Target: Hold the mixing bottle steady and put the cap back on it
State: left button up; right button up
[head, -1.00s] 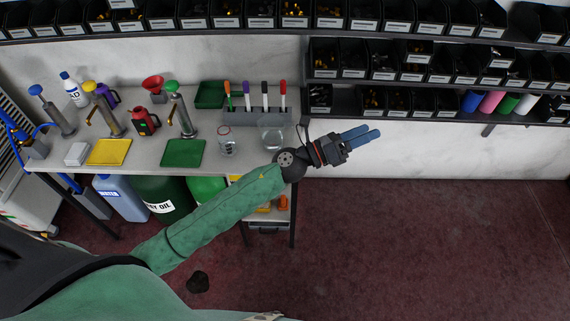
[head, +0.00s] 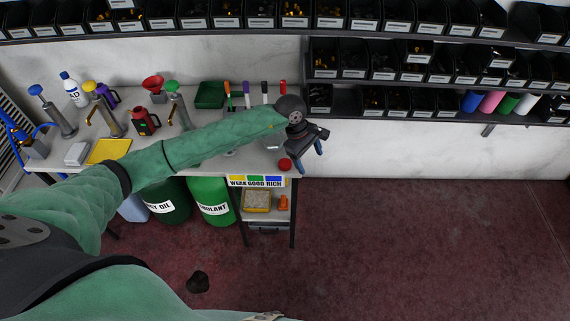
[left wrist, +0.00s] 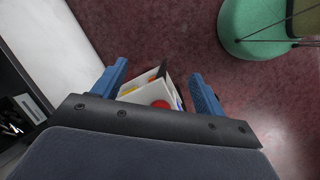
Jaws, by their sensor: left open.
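The red cap (head: 285,164) lies near the front right corner of the workbench. It also shows as a red disc (left wrist: 160,104) low between the fingers in the left wrist view. My left gripper (head: 310,160) is open and empty, just right of the cap and past the bench's right end, with its blue fingers pointing down. The clear glass bottle on the bench is mostly or wholly hidden behind my left forearm in the head view. My right gripper is out of view.
The workbench (head: 262,161) holds a yellow tray (head: 108,151), a dark green tray (head: 210,95), pump dispensers and a marker rack. Drums stand below, beside a small shelf. Parts-bin shelves (head: 430,86) line the wall. The red floor (head: 420,240) at right is clear.

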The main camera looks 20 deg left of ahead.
aim_at(286, 162)
pick_arm(q)
jog(key=w+a+y, duration=0.1)
jog(key=a, duration=0.1)
jog(key=w+a+y, duration=0.1)
jog(key=a, duration=0.2)
jog(key=w+a+y, duration=0.1)
jog(key=a, duration=0.2)
jog(key=shift+a+m+y, duration=0.15)
jog(key=shift+m+y, duration=0.25)
jog(key=shift+a, duration=0.2)
jog(key=shift+f, duration=0.25)
jog(key=shift+f+p, duration=0.35)
jog(key=shift+p, duration=0.1)
jog(key=shift+d+f, duration=0.1)
jog(key=shift+f, duration=0.55)
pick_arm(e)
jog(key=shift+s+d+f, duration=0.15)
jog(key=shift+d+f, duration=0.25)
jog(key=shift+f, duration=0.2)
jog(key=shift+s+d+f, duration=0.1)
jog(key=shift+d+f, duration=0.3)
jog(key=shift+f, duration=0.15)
pick_arm(q)
jog(key=shift+s, duration=0.1)
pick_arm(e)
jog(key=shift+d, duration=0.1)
